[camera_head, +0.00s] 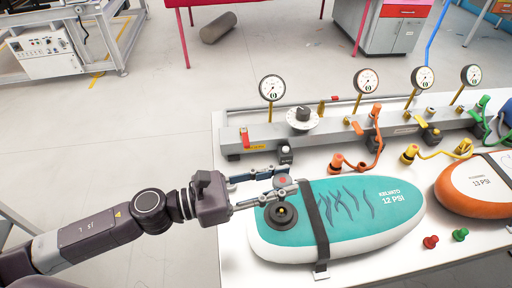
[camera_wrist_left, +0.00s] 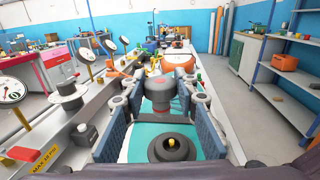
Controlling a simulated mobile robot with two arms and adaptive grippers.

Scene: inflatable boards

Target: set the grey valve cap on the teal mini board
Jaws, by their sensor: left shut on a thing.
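The teal mini board (camera_head: 372,222) lies on the white table, with a dark strap across it and "12 PSI" printed on top. Its round black valve (camera_head: 281,213) with a yellow pin sits near its left end and is uncovered. The valve also shows at the bottom of the left wrist view (camera_wrist_left: 172,150). My left gripper (camera_head: 284,184) is shut on the grey valve cap (camera_wrist_left: 187,92), which also shows between the fingers in the head view (camera_head: 282,180). The cap is above the board, apart from the valve and farther back. My right gripper is not in view.
A grey manifold rail (camera_head: 340,130) with several gauges, taps and hoses runs behind the board. An orange board (camera_head: 468,190) lies to the right. A red plug (camera_head: 430,242) and a green plug (camera_head: 460,234) stand at the table's front.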

